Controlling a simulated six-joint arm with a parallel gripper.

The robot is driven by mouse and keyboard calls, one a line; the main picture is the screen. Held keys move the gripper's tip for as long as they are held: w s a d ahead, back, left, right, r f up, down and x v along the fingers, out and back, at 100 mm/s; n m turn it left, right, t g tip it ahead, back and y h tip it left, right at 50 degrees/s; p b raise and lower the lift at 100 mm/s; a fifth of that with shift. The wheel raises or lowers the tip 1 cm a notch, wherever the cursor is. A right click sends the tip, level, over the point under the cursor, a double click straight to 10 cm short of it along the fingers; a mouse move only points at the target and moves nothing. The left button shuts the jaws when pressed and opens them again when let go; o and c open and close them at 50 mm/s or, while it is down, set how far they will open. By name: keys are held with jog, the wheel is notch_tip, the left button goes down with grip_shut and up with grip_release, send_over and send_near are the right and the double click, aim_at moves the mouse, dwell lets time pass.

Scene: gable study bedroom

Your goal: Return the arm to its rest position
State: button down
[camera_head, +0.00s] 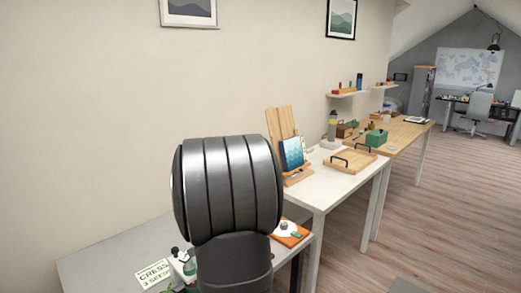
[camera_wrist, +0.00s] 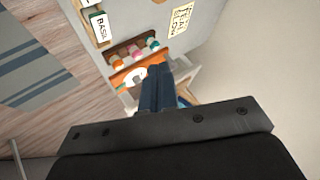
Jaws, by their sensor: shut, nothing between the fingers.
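My gripper (camera_wrist: 156,72) shows in the wrist view with its two dark fingers together and nothing between them. It points down over a grey table (camera_wrist: 122,12) and in front of an orange item with a white round part (camera_wrist: 132,74). How far the fingertips are from it I cannot tell. In the head view a large dark ribbed joint of my arm (camera_head: 228,188) fills the lower middle, and the gripper itself is hidden there.
A white table (camera_head: 330,183) with a wooden tray (camera_head: 352,160) is to the right. Wooden floor (camera_head: 430,230) is open at right.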

jog(key=w+d+f+m+g+h, duration=0.1)
jog(key=w+d+f+g+h, duration=0.1)
jog(key=d+f, duration=0.3)
jog(key=w+d+f+m+g+h, duration=0.1)
jog(key=w+d+f+g+h, duration=0.1)
jog(key=d, duration=0.8)
jog(key=shift+w+d+f+g, duration=0.25)
jog(key=shift+w+f+g, duration=0.75)
jog(key=shift+f, duration=0.8)
